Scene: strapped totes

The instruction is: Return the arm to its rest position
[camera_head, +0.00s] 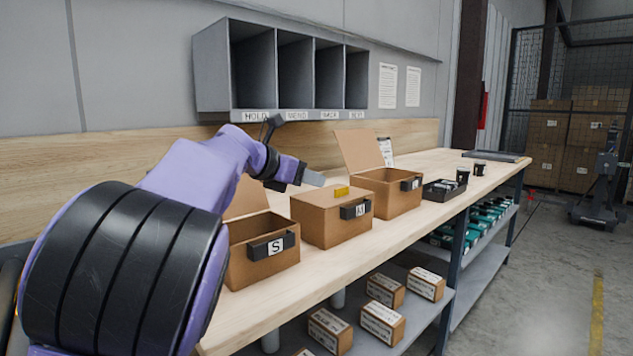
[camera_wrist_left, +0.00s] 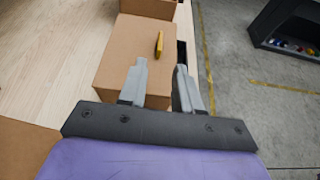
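My left arm comes in from the left in the head view. Its gripper (camera_head: 314,178) is above the middle cardboard tote (camera_head: 322,226), which is shut and has a yellow piece (camera_head: 342,191) on its lid. In the left wrist view the two fingers of the left gripper (camera_wrist_left: 160,68) stand apart with nothing held between them. The shut tote (camera_wrist_left: 117,62) and the yellow piece (camera_wrist_left: 159,44) show beyond the fingertips. My right gripper is not in view.
An open tote marked S (camera_head: 262,268) stands nearer, partly behind my arm. Another open tote (camera_head: 397,199) stands farther along the bench (camera_head: 430,222). A dark tray (camera_head: 440,190) and two black cups (camera_head: 463,176) lie beyond. A grey pigeonhole shelf (camera_head: 212,80) hangs above.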

